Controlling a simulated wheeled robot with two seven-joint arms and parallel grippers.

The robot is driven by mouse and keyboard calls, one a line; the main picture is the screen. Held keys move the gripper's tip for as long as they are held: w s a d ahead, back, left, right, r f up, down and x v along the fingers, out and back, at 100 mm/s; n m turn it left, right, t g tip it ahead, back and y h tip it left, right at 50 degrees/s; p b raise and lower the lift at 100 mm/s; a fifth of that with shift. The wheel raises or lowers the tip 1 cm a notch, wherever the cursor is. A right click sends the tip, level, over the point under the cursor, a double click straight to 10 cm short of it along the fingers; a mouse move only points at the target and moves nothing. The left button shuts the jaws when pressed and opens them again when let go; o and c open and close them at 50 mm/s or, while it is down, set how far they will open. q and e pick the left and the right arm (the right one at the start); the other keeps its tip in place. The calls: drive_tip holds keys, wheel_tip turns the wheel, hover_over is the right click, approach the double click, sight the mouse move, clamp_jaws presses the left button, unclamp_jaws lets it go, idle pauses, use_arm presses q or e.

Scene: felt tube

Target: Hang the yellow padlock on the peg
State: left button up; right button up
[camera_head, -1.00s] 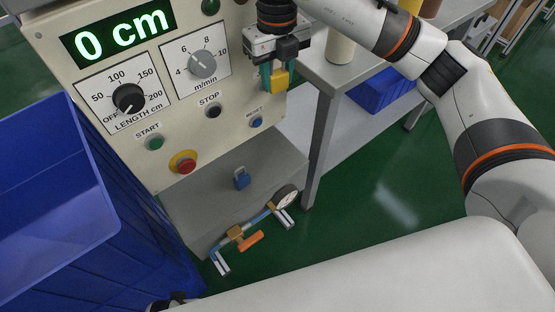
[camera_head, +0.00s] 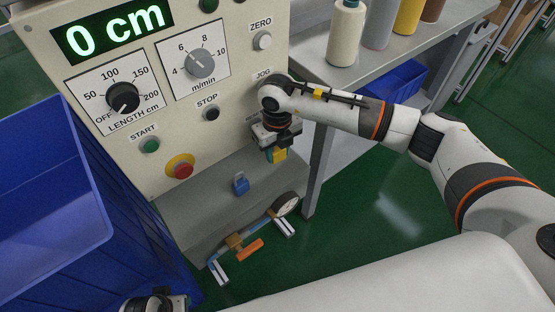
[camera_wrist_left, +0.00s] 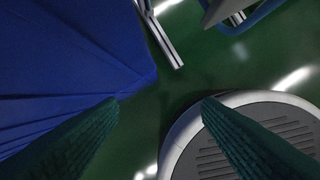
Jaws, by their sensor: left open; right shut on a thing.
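The yellow padlock (camera_head: 279,155) shows as a small patch of yellow between the teal fingers of my right gripper (camera_head: 276,153), which is shut on it. My right gripper points down in front of the machine's lower right front, above and to the right of a blue padlock (camera_head: 240,184). The padlock's shackle is hidden by the gripper. I cannot make out a bare peg. My left gripper shows only in part at the bottom edge of the head view; in the left wrist view its green fingers (camera_wrist_left: 160,101) are apart with nothing between them.
The control panel (camera_head: 225,110) with knobs and buttons rises behind my right gripper. A blue bin (camera_head: 50,220) stands at the left. Below the blue padlock is a pipe with a gauge (camera_head: 286,204) and an orange lever (camera_head: 249,250). A grey table (camera_head: 340,75) holds spools.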

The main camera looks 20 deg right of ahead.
sight(277, 160)
use_arm(q)
drive_tip(key=shift+r, duration=0.7)
use_arm(e)
drive_tip(key=shift+f, duration=2.05)
use_arm(q)
drive_tip(key=shift+r+b, duration=0.1)
drive_tip(key=shift+b, duration=0.2)
use_arm(e)
drive_tip(key=shift+f, duration=0.15)
drive_tip(key=o, duration=1.1)
drive_tip(key=shift+c, duration=0.2)
use_arm(q)
drive_tip(key=shift+r, duration=0.45)
drive_tip(key=shift+f, duration=0.15)
use_arm(e)
drive_tip(key=shift+r, duration=0.35)
use_arm(q)
drive_tip(key=f, duration=0.2)
drive_tip(key=f+p, duration=0.1)
drive_tip(key=f, duration=0.2)
drive_tip(key=shift+s+f+p, duration=0.35)
drive_tip(key=shift+f, duration=0.05)
use_arm(e)
drive_tip(key=r, duration=1.1)
drive_tip(key=shift+s+d+r, duration=0.1)
drive_tip(key=shift+s+d, duration=0.05)
drive_tip(key=shift+d, duration=0.1)
